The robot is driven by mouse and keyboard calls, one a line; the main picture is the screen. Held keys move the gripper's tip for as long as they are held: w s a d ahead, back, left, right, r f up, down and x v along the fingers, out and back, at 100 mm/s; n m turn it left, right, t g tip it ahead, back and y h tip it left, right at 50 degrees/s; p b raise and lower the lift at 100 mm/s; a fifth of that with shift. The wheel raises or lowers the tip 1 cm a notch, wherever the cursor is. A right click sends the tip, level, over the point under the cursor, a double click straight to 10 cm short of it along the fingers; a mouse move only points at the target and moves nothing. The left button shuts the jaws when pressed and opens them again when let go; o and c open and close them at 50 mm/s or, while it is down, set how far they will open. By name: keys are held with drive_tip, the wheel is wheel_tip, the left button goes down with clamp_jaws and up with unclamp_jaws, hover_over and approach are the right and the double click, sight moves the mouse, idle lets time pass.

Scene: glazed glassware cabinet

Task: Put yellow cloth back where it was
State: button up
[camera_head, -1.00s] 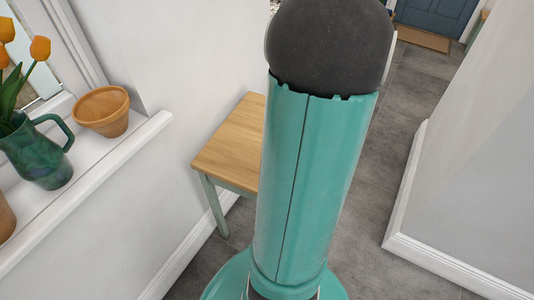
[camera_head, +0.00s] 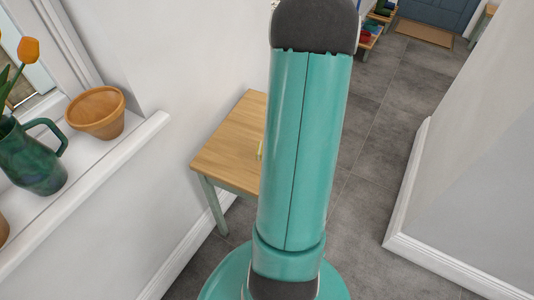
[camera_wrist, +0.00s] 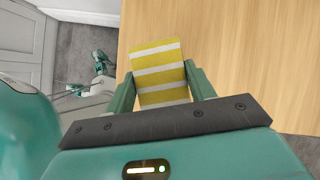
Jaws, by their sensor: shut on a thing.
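The yellow cloth (camera_wrist: 158,70) has white stripes and shows in the wrist view between the two fingers of my gripper (camera_wrist: 160,84), which is shut on it. The cloth sticks out past the fingertips, over the wooden top of a small table (camera_wrist: 250,55). I cannot tell whether the cloth touches the wood. My arm hides the gripper and the right part of the table there.
A white window sill (camera_head: 95,175) at the left holds a terracotta pot (camera_head: 97,113) and a green jug (camera_head: 30,158) with orange tulips. A white wall corner (camera_head: 480,150) stands at the right. Grey tiled floor (camera_head: 375,170) between is clear toward a blue door (camera_head: 440,12).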

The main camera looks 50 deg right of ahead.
drive_tip(key=w+f, duration=0.1)
drive_tip(key=w+d+f, duration=0.2)
drive_tip(key=f, duration=0.1)
drive_tip(key=shift+f, duration=0.1)
drive_tip(key=shift+w+f, duration=0.15)
drive_tip(key=shift+f, duration=1.65)
drive_tip(key=o, duration=0.9)
drive_tip(key=shift+f, duration=0.1)
drive_tip(key=shift+d, duration=0.1)
